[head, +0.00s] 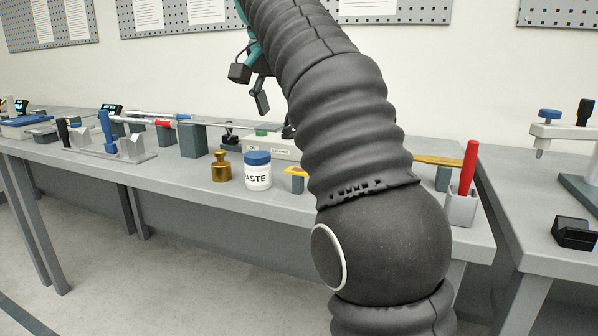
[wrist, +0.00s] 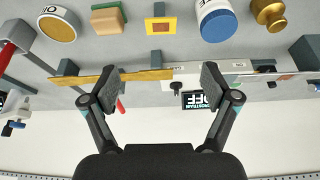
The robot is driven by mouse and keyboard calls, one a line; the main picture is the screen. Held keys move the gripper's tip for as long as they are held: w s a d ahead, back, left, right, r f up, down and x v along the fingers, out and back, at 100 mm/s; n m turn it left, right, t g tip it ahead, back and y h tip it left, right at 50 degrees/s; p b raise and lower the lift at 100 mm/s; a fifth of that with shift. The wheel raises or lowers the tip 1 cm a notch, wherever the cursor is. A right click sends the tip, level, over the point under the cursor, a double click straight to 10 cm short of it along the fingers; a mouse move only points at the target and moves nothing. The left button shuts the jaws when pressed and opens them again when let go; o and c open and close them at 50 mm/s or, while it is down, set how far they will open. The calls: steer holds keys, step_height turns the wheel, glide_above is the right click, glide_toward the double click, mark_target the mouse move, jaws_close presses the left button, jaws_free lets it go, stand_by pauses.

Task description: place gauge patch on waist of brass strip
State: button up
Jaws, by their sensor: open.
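The brass strip (wrist: 140,76) lies across grey support blocks in the wrist view. Its right part shows beyond my arm in the head view (head: 437,160). The left finger overlaps the strip in the picture; I cannot tell any contact. In the head view my gripper (head: 250,88) is raised above the bench.
A white paste jar with blue lid (head: 258,171) and a brass weight (head: 221,167) stand left of the yellow square. A red-handled tool (head: 468,168) stands in a grey holder at right. The bench front has free room.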

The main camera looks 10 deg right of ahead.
mark_target(299, 170)
steer(key=b+x, duration=0.2)
steer(key=x, duration=1)
steer(key=shift+f, duration=0.4)
steer(key=shift+c, duration=0.2)
steer(key=c, duration=0.9)
steer(key=shift+r, duration=0.1)
